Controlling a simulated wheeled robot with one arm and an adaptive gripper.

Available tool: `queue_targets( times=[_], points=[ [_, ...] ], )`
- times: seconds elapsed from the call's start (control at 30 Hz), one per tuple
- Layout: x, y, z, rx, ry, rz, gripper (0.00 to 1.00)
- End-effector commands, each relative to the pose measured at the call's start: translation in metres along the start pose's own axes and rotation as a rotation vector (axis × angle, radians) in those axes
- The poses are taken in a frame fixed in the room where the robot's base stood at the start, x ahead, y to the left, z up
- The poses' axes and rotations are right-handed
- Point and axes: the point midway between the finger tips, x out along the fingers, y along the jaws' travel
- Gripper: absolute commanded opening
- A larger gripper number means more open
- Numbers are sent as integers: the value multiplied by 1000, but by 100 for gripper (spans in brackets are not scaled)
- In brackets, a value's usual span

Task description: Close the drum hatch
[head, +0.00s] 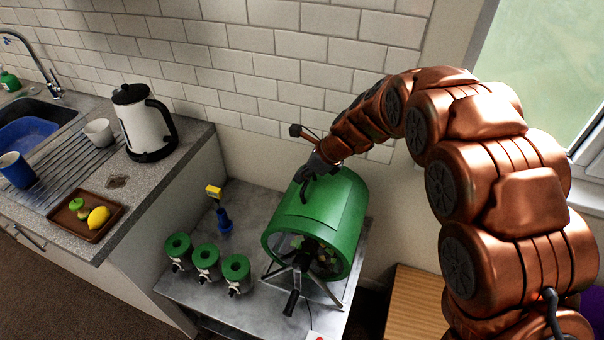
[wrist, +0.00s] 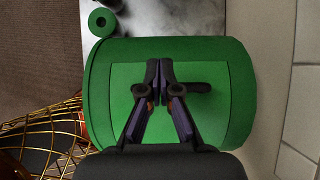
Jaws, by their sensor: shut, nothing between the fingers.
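A green drum (head: 333,228) lies on its side on a dark stand on the grey metal table. Its hatch (head: 310,205), a rectangular green panel on the curved top, lies flush with the drum as far as I can see. In the wrist view the hatch (wrist: 125,92) fills much of the drum (wrist: 238,95), and a dark handle bar (wrist: 200,87) shows beside the fingertips. My gripper (head: 307,185) is over the top of the drum at the hatch. In the wrist view my gripper (wrist: 159,68) is shut and empty, its fingertips together in front of the hatch.
Several green cylinders (head: 206,257) with small taps stand at the table's front left. A blue funnel-like thing (head: 224,220) and a yellow tag (head: 214,192) are behind them. A crank handle (head: 291,302) sticks out in front of the drum. A tiled wall (head: 265,85) is close behind.

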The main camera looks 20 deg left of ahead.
Motion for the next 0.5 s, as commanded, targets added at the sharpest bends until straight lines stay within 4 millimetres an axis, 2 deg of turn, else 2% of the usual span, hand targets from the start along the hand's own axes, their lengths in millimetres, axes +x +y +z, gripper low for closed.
queue_targets(
  times=[0.17,0.37,0.5],
  points=[
    [-10,-1,4,-1,-1,-2,0],
    [-40,-3,15,-1,-3,-7,0],
    [-45,-2,34,-2,1,-3,0]
  ],
)
